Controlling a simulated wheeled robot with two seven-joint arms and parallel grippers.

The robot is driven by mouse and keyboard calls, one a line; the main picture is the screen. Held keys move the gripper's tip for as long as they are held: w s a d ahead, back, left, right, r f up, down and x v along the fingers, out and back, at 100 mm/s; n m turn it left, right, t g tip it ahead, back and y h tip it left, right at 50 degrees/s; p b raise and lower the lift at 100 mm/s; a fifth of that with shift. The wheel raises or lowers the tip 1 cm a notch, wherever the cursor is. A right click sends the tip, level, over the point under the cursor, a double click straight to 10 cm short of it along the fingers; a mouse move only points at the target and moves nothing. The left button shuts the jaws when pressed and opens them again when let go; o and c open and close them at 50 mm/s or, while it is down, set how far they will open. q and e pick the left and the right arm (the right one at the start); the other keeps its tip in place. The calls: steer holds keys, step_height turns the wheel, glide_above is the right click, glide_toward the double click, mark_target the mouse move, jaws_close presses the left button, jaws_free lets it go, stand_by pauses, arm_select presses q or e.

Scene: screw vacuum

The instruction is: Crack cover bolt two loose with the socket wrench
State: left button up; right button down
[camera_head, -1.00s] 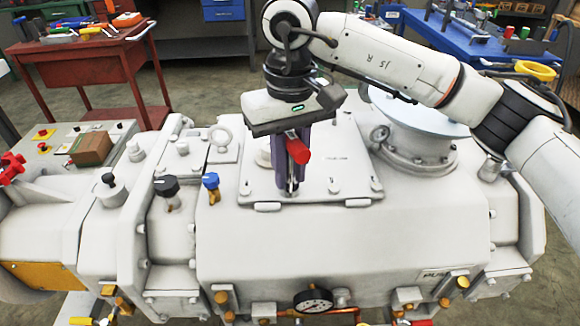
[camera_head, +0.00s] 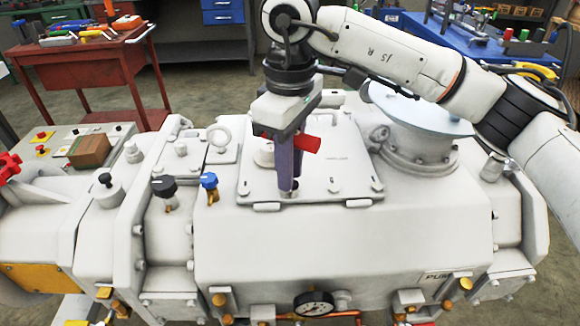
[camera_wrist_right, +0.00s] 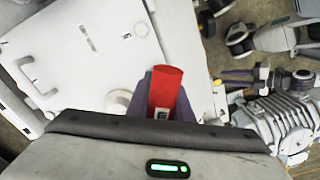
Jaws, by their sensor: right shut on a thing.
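My right gripper (camera_head: 288,184) is shut on the socket wrench (camera_head: 308,143), whose red handle sticks out to the right of the purple fingers. The red handle also shows between the fingers in the right wrist view (camera_wrist_right: 166,88). The gripper points down over the front part of the square cover plate (camera_head: 325,165) on top of the white pump. Cover bolts sit along the plate's edge; one bolt (camera_head: 334,189) shows to the right of the fingertips. The fingers hide the wrench's lower end and whatever bolt is under it. My left gripper is not in view.
A round flange (camera_head: 418,135) rises right of the cover. Black (camera_head: 164,188) and blue (camera_head: 209,182) knobs stand to its left, and a pressure gauge (camera_head: 314,303) is at the pump's front. A red tool cart (camera_head: 85,62) stands behind left.

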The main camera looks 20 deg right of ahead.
steer(key=shift+r, duration=0.1)
stand_by(0.4)
steer(key=shift+r+p, duration=0.3)
steer(key=shift+r, duration=0.05)
steer(key=shift+r+p, duration=0.7)
steer(key=shift+r, duration=0.4)
